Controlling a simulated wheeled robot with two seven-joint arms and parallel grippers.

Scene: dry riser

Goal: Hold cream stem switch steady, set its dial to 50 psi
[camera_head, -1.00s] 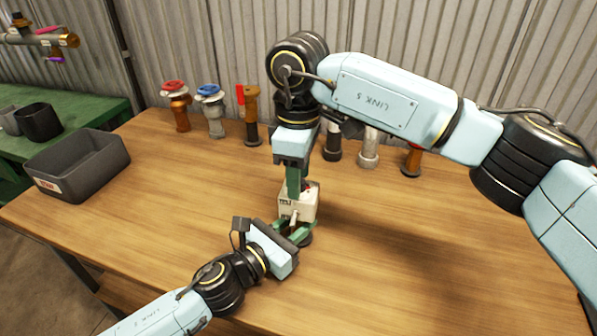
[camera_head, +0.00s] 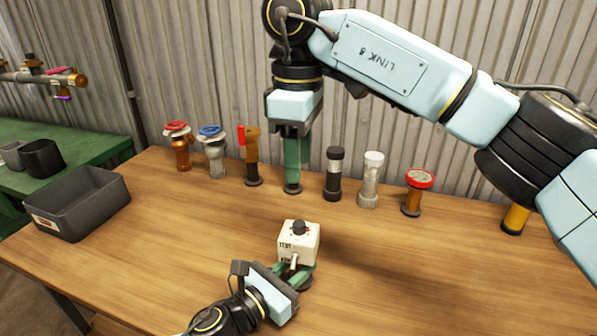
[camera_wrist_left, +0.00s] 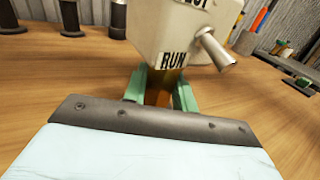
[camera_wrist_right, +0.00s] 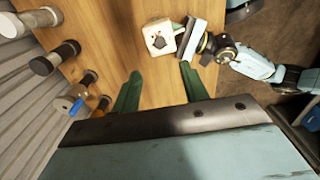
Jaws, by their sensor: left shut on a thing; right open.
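The cream stem switch (camera_head: 299,245) stands upright on the bench, a boxy head with a small front lever and a black dial (camera_head: 298,227) on top with red marks beside it. The dial's setting is too small to read. My left gripper (camera_head: 298,275) is shut on the stem below the head; in the left wrist view the green fingers (camera_wrist_left: 160,88) flank the brownish stem, under the "RUN" lettering. My right gripper (camera_head: 294,165) is open and empty, raised above and behind the switch. The right wrist view shows the switch (camera_wrist_right: 160,40) beyond its spread fingers (camera_wrist_right: 160,85).
Several fittings stand along the back: a red-handled one (camera_head: 180,150), a blue-handled one (camera_head: 213,155), a black-topped one (camera_head: 333,175), a grey one (camera_head: 370,180) and a red-topped one (camera_head: 414,190). A dark bin (camera_head: 80,207) sits left. The bench right of the switch is clear.

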